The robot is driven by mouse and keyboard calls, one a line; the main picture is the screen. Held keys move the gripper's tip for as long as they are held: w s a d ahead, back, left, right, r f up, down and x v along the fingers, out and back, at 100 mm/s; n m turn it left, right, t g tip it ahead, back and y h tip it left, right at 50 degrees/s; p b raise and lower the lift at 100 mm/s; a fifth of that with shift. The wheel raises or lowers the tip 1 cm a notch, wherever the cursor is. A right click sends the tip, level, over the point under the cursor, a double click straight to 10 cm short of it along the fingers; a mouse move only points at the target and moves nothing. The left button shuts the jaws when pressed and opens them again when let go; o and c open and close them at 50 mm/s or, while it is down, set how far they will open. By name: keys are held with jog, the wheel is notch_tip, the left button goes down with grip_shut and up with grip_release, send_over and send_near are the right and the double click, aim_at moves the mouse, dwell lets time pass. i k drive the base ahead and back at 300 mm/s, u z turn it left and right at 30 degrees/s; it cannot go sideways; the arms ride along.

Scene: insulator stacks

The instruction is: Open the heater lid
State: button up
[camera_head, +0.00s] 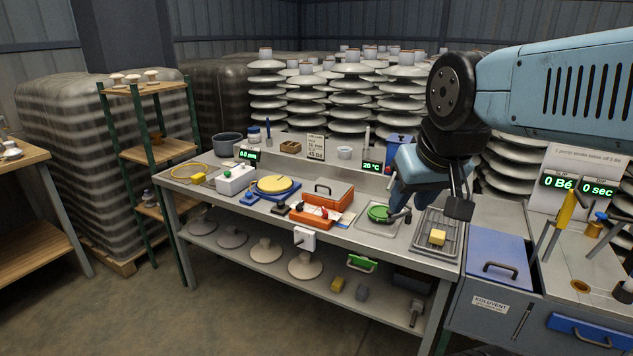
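One finger is near a green round pad (379,213), the other over a wire tray (422,250); contact cannot be told.
A yellow disc on a blue base (273,186) and a white box (236,180) stand left of the orange box. A yellow block (437,237) lies in the tray. A display (372,166) reads 20 °C. A blue lidded box (497,258) stands at right. Insulator stacks (351,100) fill the back.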

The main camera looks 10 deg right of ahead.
aim_at(329, 184)
jog(key=u, duration=0.4)
jog(key=i, duration=1)
jog(key=z, duration=0.45)
